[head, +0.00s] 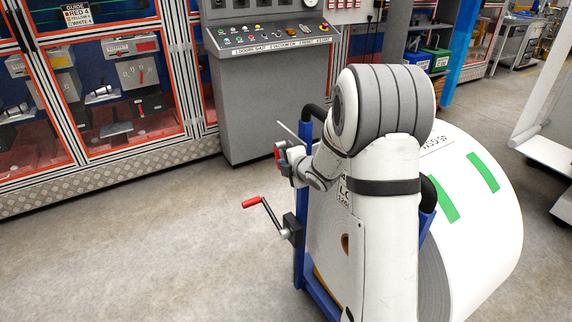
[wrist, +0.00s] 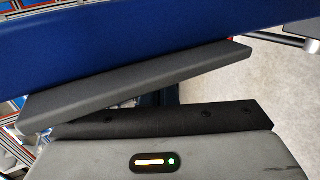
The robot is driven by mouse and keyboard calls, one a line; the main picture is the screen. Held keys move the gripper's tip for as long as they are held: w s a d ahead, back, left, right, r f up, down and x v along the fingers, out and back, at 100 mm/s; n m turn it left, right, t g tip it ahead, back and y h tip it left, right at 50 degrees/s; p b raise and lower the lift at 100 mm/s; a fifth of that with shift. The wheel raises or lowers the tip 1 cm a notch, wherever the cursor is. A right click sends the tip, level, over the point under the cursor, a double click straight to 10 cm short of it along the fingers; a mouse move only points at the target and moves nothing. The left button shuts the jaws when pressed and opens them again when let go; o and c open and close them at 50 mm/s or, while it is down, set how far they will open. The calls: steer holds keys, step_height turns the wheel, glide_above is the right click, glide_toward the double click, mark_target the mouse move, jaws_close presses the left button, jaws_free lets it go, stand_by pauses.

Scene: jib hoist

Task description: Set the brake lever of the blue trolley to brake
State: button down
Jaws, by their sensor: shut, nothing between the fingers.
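The blue trolley (head: 300,262) stands in the middle of the head view, its frame partly hidden behind my arm. A crank-like lever with a red grip (head: 251,203) sticks out to the left from a dark block on its near post; I cannot tell whether this is the brake lever. My gripper (head: 290,164) is shut and empty, beside the trolley's upright and above the red grip, apart from it. A small red part shows at its tip. In the wrist view a blue bar (wrist: 130,35) crosses the top, with a slanted dark grey bar (wrist: 140,82) just below it.
A large white roll (head: 480,225) with green strips lies on the trolley. A grey control console (head: 265,105) stands behind, and orange-framed cabinets (head: 130,90) stand at the left. The floor (head: 150,240) left of the trolley is clear.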

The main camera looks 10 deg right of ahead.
steer(key=shift+f, duration=0.1)
steer(key=f+t+b, duration=0.1)
steer(key=b, duration=0.4)
steer(key=t+b, duration=0.1)
steer(key=b, duration=0.5)
steer(key=shift+w+a+f+y, duration=0.1)
steer(key=shift+w+f+y, duration=0.25)
steer(key=shift+f+y, duration=0.05)
steer(key=t+b, duration=0.1)
steer(key=b, duration=0.4)
steer(key=w+t+b, duration=0.1)
steer(key=b, duration=0.5)
steer(key=shift+a+f+t+y, duration=0.2)
steer(key=shift+f+t+y, duration=0.2)
steer(key=shift+r, duration=0.2)
